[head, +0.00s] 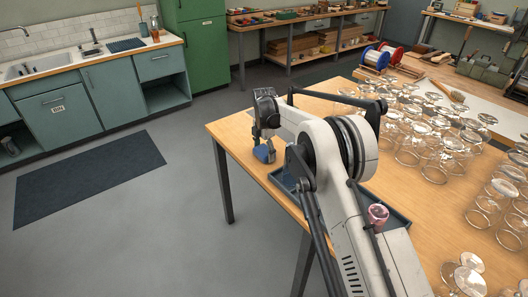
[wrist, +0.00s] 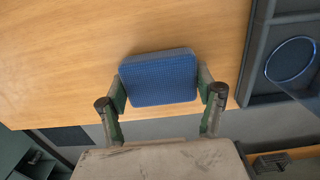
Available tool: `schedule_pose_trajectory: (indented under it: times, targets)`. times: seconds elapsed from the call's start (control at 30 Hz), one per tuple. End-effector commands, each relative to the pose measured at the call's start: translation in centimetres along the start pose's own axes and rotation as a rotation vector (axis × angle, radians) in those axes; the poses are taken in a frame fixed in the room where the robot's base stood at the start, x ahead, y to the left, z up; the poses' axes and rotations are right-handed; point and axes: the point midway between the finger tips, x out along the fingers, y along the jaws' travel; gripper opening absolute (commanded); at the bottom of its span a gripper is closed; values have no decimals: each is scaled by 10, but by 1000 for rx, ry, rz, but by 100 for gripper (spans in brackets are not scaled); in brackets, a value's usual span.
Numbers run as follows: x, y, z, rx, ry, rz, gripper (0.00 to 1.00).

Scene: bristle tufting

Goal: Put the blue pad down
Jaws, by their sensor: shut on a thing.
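The blue pad (wrist: 160,78) is a rounded rectangular block with a fine textured face. My gripper (wrist: 162,95) is shut on it, one finger at its left side and one at its right. In the head view the pad (head: 264,153) shows small beneath my gripper (head: 265,138), over the left edge of the wooden table (head: 233,127). I cannot tell whether the pad touches the tabletop or hangs a little above it.
A dark tray (head: 398,217) lies on the table, close to the right of the pad in the wrist view (wrist: 257,62), with a clear round rim in it. Many glass jars (head: 410,150) fill the right side. Bare wood surrounds the pad's far side.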

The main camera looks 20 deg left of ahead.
Motion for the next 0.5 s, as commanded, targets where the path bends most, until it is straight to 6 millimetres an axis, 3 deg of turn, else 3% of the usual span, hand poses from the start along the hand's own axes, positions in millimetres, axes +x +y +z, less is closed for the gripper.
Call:
schedule_pose_trajectory:
  times: [0.07,0.1,0.23,0.5]
  targets:
    - [4,0,0,0,0,0,41]
    - [3,0,0,0,0,0,69]
    - [2,0,0,0,0,0,85]
    - [2,0,0,0,0,0,85]
